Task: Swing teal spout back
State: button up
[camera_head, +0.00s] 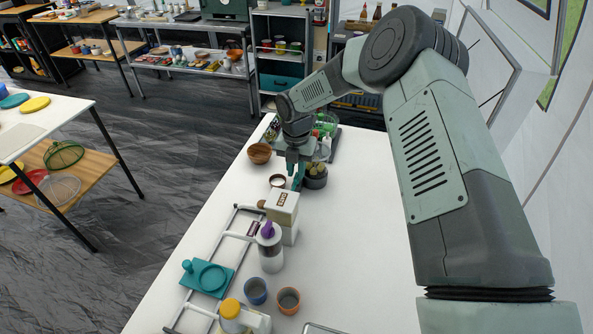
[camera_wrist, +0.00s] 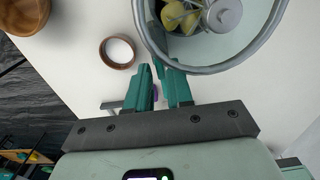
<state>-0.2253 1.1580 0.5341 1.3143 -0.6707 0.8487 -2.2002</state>
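My gripper (camera_head: 297,174) has teal fingers and points down over the white counter, just behind the cream box-shaped dispenser (camera_head: 283,207). In the wrist view the fingers (camera_wrist: 153,68) have a narrow gap between them, with something purple showing through it, and I see nothing clearly held. I cannot pick out a separate teal spout; the teal at the gripper looks like its own fingers. A teal stand (camera_head: 218,290) with a round recess lies at the counter's left edge. A white bottle (camera_head: 271,258) with a purple top stands in front of the dispenser.
A brown ring (camera_head: 277,181) and wooden bowl (camera_head: 259,153) are at left. Two cups (camera_head: 257,291) (camera_head: 289,300) and a yellow-capped bottle (camera_head: 230,309) are in front.

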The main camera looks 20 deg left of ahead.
notch_tip(320, 180, up, 10)
dwell(0.3)
dwell(0.3)
notch_tip(320, 180, up, 7)
jog(key=m, duration=0.3)
send_over(297, 175)
jog(key=d, duration=0.4)
jog(key=s+d+r+m+t+h, duration=0.1)
jog(key=s+d+r+m, duration=0.45)
jog(key=r, duration=0.25)
jog(key=s+d+r+m+t, duration=0.2)
jog(key=s+d+r+m, duration=0.2)
jog(key=d+r+m, duration=0.35)
jog(key=s+d+r+m+t, duration=0.1)
jog(key=s+d+m, duration=0.3)
jog(key=s+m, duration=0.2)
jog(key=s+d+r+m, duration=0.2)
jog(key=s+d+m, duration=0.2)
jog(key=s+m, duration=0.3)
jog(key=s+d+r+m+t+y, duration=0.1)
jog(key=s+d+m, duration=0.3)
jog(key=s+m, duration=0.2)
jog(key=shift+s+r+t, duration=0.3)
jog(key=shift+s+r, duration=0.1)
jog(key=shift+s, duration=0.7)
